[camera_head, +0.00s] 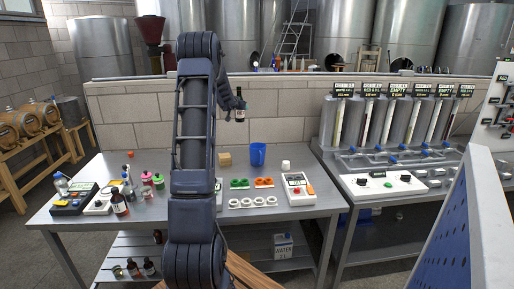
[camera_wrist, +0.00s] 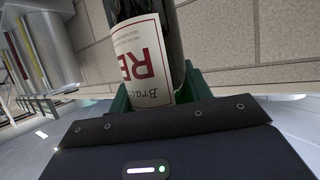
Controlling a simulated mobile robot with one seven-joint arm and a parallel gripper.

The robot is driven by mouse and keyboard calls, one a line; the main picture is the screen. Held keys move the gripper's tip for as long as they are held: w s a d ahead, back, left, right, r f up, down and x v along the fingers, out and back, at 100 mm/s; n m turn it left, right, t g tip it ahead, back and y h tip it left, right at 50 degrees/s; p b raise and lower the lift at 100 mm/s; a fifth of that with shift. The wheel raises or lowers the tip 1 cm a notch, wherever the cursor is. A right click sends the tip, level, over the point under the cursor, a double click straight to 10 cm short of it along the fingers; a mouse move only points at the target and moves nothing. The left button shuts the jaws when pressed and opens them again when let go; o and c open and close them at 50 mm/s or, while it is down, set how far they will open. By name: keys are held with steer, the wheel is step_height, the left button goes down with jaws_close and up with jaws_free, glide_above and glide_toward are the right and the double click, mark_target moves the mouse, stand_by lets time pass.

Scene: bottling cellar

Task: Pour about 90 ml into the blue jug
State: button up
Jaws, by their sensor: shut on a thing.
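My gripper (camera_head: 238,103) is raised above the back of the steel table and is shut on a dark bottle (camera_head: 239,113). In the wrist view the bottle (camera_wrist: 179,45) is dark with a cream label bearing large red letters, and it sits between the green jaws. In the head view it looks about upright. The blue jug (camera_head: 257,154) stands on the table below and slightly right of the bottle, apart from it. Its inside and any liquid level cannot be made out.
A cork-coloured block (camera_head: 225,159) and a white cup (camera_head: 286,165) flank the jug. Green and orange rings, white rings and a scale (camera_head: 297,184) lie in front. Bottles and jars crowd the left side. A low block wall (camera_head: 290,105) rises behind the table; a filling bench (camera_head: 400,185) stands right.

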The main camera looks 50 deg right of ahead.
steer(key=s+d+f+n+t+y, duration=0.1)
steer(key=s+d+n+t, duration=0.1)
steer(key=s+d, duration=0.5)
steer(key=s+d+f+n+t+y, duration=0.1)
steer(key=s+d+f, duration=0.1)
steer(key=s, duration=0.9)
step_height(320, 180, down, 23)
steer(key=shift+d, duration=0.1)
stand_by(0.6)
